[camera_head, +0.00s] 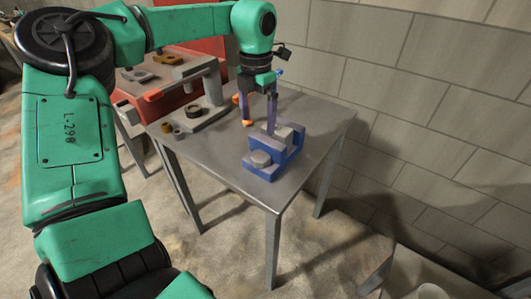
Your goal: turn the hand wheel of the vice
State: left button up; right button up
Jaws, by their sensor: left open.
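The blue vice (291,153) stands on the metal table (222,163), near its right front part. A round grey disc (260,157), which looks like the hand wheel, sits at the vice's near left end. My left gripper (258,127) comes down from above, with its fingers apart and nothing visible between them. One finger is over or beside the vice's grey jaw part; I cannot tell if it touches. The other finger, with an orange tip, is to the left of the vice. My right gripper is out of view.
A red bench (170,84) stands behind. A block wall (430,90) runs along the right. A small stand is at the lower right.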

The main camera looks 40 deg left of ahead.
aim_at(258, 155)
pick_arm(q)
notch_tip(258, 155, down, 13)
jog(key=shift+a+r+p, duration=0.1)
jog(key=shift+r+p, duration=0.1)
jog(key=shift+p, duration=0.55)
jog(key=c, duration=1.3)
jog(key=shift+w+f+m+b, duration=0.1)
jog(key=shift+f+m+b, duration=0.15)
jog(key=shift+m+b, duration=0.65)
jog(key=shift+c, duration=0.2)
jog(key=shift+r+b, duration=0.2)
jog(key=shift+b, duration=0.1)
jog(key=shift+r, duration=0.15)
jog(key=o, duration=1.3)
jog(key=shift+o, duration=0.2)
notch_tip(258, 155, up, 14)
jog(key=shift+r+b, duration=0.25)
jog(key=shift+b, duration=0.2)
